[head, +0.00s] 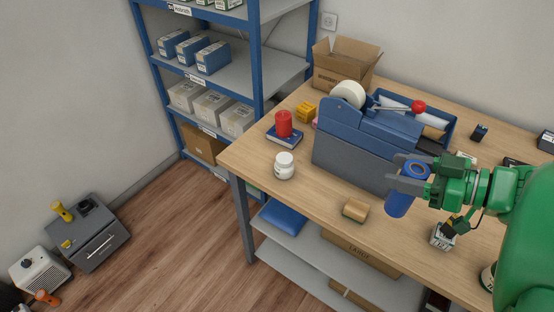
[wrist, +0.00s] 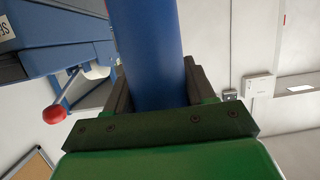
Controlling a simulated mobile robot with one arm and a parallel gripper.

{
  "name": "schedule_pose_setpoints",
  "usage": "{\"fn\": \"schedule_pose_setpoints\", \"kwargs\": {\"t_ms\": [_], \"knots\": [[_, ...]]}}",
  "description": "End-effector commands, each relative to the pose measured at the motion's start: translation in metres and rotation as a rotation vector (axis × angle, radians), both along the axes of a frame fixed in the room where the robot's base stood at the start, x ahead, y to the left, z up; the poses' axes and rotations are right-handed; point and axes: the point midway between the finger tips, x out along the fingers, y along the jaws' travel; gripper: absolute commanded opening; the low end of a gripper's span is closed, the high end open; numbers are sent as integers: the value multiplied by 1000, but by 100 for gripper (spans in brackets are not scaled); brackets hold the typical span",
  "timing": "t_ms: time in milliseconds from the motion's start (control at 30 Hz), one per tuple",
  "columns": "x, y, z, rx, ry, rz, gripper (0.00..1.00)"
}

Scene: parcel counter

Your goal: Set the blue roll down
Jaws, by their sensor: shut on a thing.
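The blue roll (head: 401,201) is upright in my gripper (head: 408,180), in front of the tape dispenser on the bench. My gripper is shut on its upper part. The roll's lower end shows over the bench's front edge area; I cannot tell how high above the top it is. In the wrist view the blue roll (wrist: 147,50) stands between the two dark fingers of my gripper (wrist: 158,90).
The blue tape dispenser (head: 362,145) stands behind the roll. A small grey box (head: 441,238) stands to the right.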

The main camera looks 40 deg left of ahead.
Motion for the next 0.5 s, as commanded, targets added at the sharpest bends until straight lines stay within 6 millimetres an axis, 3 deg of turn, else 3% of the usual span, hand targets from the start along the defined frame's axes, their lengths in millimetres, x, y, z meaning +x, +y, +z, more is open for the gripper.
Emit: {"fn": "schedule_pose_setpoints", "kwargs": {"t_ms": [500], "knots": [[51, 104, 37, 5, -5, -14, 19]]}}
